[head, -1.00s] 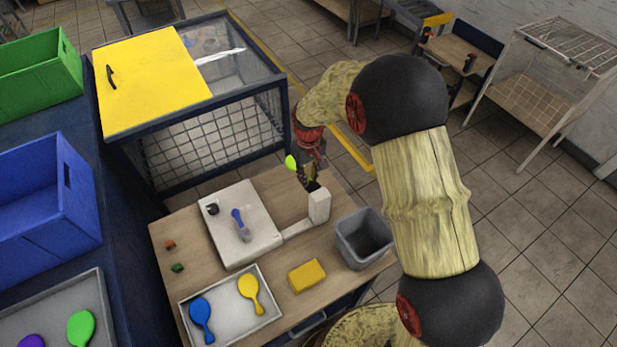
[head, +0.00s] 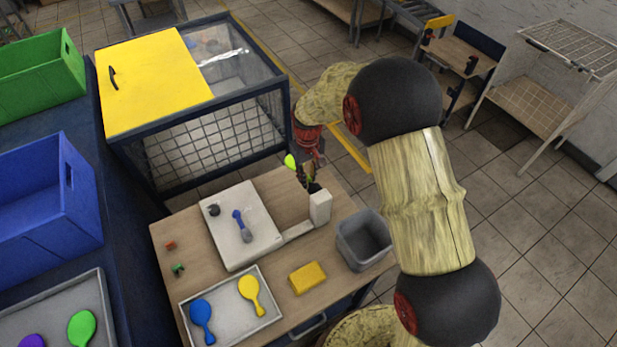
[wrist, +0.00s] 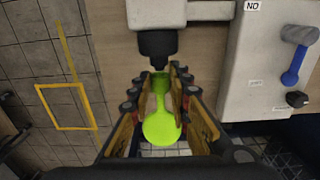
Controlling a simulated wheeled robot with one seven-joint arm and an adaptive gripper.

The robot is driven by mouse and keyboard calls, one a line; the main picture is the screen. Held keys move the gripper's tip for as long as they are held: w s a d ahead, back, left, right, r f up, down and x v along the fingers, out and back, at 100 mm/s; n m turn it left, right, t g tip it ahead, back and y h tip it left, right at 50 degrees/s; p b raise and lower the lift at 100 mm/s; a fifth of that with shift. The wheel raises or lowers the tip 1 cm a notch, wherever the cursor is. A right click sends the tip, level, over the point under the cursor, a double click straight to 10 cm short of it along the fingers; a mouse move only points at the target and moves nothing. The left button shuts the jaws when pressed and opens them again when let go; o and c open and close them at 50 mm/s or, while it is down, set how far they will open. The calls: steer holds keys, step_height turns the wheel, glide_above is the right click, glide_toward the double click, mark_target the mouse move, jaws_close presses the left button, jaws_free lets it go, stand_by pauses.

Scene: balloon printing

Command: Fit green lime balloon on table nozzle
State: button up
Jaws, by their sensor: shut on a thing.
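The lime green balloon (wrist: 161,125) is held between the fingers of my gripper (wrist: 160,85). Its round body points toward the wrist and its neck points at the black nozzle (wrist: 158,47) on the white machine post. In the wrist view the neck's end lies just below the nozzle's tip; I cannot tell whether they touch. In the head view the balloon (head: 290,161) shows beside my gripper (head: 311,180), which is close to the white post (head: 320,207) at the table's back edge. The fingers partly hide the nozzle there.
The white machine base (head: 240,222) with a blue-handled lever lies on the table. A tray (head: 231,335) holds blue and yellow balloons. A yellow block (head: 307,278) and a grey bin (head: 364,240) stand at the front right. A yellow-topped mesh cage (head: 155,85) stands behind.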

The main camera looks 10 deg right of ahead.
steer(key=shift+w+a, duration=0.3)
steer(key=shift+w, duration=0.4)
steer(key=shift+w+a, duration=0.25)
steer(key=shift+w, duration=0.45)
steer(key=s+d+r+p, duration=0.1)
steer(key=s+r+p, duration=0.2)
steer(key=s+r, duration=0.2)
steer(key=s+d+r+p, duration=0.2)
steer(key=s+r, duration=0.3)
steer(key=s, duration=0.7)
steer(key=shift+s+d+p, duration=0.2)
steer(key=shift+d+p, duration=0.05)
steer(key=shift+p, duration=0.55)
